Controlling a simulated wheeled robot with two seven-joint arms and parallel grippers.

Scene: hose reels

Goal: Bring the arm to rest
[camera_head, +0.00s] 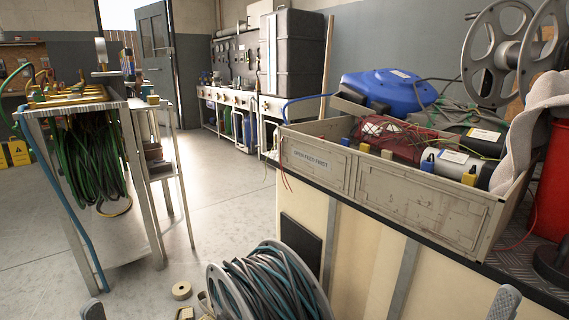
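Only a small grey tip of what looks like my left gripper (93,310) shows at the bottom left edge, above the floor. A grey ridged tip of what looks like my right gripper (504,303) shows at the bottom right edge, in front of the workbench. The rest of both arms is below the picture, so I cannot see whether either gripper is open or holds anything. A hose reel (268,285) wound with dark and blue-grey hose stands at the bottom middle, between the two tips.
A workbench (365,260) fills the right, with a beige crate (418,203) of mixed items, a blue case (388,88) and a large empty metal reel (507,52). A rack (140,190) with green hoses (88,160) stands left.

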